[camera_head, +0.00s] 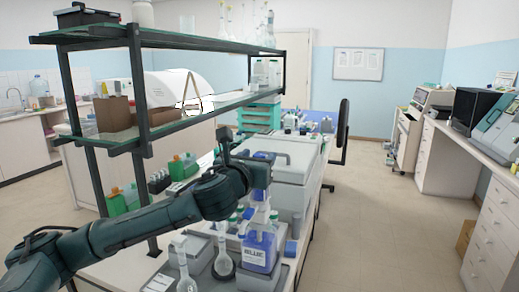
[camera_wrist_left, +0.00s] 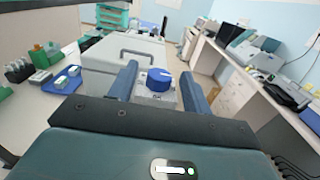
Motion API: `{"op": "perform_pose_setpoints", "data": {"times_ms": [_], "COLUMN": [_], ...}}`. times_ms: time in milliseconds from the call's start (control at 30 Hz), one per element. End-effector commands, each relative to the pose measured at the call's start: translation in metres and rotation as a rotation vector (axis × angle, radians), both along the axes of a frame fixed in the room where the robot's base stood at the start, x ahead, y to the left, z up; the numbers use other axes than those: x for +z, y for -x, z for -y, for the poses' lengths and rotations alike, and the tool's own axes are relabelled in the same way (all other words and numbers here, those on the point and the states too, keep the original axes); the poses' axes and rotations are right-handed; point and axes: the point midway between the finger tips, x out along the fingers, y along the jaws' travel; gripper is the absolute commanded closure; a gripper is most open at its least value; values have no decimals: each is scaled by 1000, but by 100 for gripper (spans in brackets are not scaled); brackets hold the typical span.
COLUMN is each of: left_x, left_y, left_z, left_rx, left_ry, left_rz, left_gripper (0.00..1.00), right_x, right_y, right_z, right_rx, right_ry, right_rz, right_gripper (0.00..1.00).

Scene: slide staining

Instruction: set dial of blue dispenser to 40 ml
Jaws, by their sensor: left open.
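The blue dispenser is a clear bottle of blue liquid (camera_head: 258,250) with a "BLUE" label, upright on the bench in the head view. Its blue dial (camera_wrist_left: 158,79) shows in the left wrist view, between the two fingers of my left gripper (camera_wrist_left: 159,72). The gripper is open, with a finger on either side of the dial. A gap shows beside the dial, and I see no clear contact. In the head view my left gripper (camera_head: 264,157) is above the bottle, and the arm hides part of the dispenser's top. The dial's setting is not readable. My right gripper is not in view.
Glass flasks (camera_head: 223,262) stand just left of the bottle. A large grey case (camera_head: 290,165) with a handle stands behind it. A black-framed shelf (camera_head: 140,85) rises at the left. Green bottles (camera_head: 117,203) stand on the bench.

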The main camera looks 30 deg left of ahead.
Motion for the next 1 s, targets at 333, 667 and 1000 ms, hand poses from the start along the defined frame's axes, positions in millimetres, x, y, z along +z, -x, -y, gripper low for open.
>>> {"op": "perform_pose_setpoints", "data": {"times_ms": [333,667,1000], "left_x": [0,0,0], "left_y": [-19,-19,-19], "left_z": [-5,-5,-5], "left_rx": [1,0,0], "left_ry": [-1,-1,0], "left_rz": [1,1,0], "left_gripper": [51,64,92], "right_x": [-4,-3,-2], "right_y": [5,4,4], "right_z": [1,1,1], "right_rx": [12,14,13], "right_ry": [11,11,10], "right_rz": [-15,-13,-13], "right_gripper": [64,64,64]}}
